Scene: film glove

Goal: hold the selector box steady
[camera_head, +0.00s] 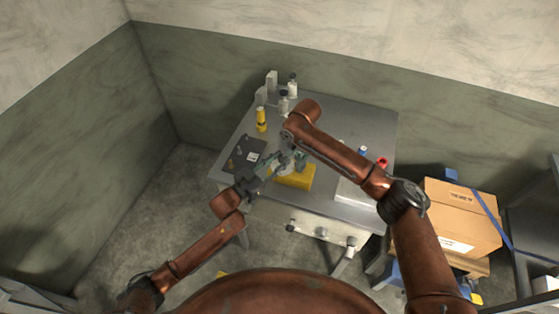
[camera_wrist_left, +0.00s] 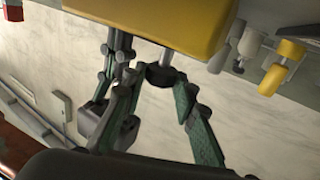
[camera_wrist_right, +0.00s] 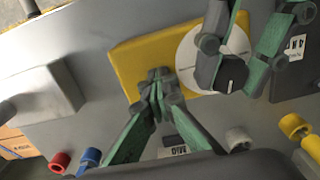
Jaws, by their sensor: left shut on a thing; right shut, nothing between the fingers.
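The yellow selector box (camera_head: 298,178) lies on the grey table near its front edge. In the right wrist view its top (camera_wrist_right: 135,62) bears a white dial disc (camera_wrist_right: 190,58) with a black knob (camera_wrist_right: 232,74). My left gripper (camera_wrist_left: 158,78) appears shut on this knob, which stands on a metal shaft from the box. My right gripper (camera_wrist_right: 157,88) is shut and empty, its fingertips at the box face left of the dial; I cannot tell how firmly they touch. In the head view the arms partly hide the dial.
On the table (camera_head: 325,102) stand a yellow bottle (camera_head: 261,120) and white bottles (camera_head: 284,102) at the back left. A dark labelled case (camera_head: 244,152) lies left of the box. A pale block (camera_wrist_right: 42,92) and a red ring (camera_wrist_right: 60,163) are right. A cardboard box (camera_head: 463,212) stands beyond the table.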

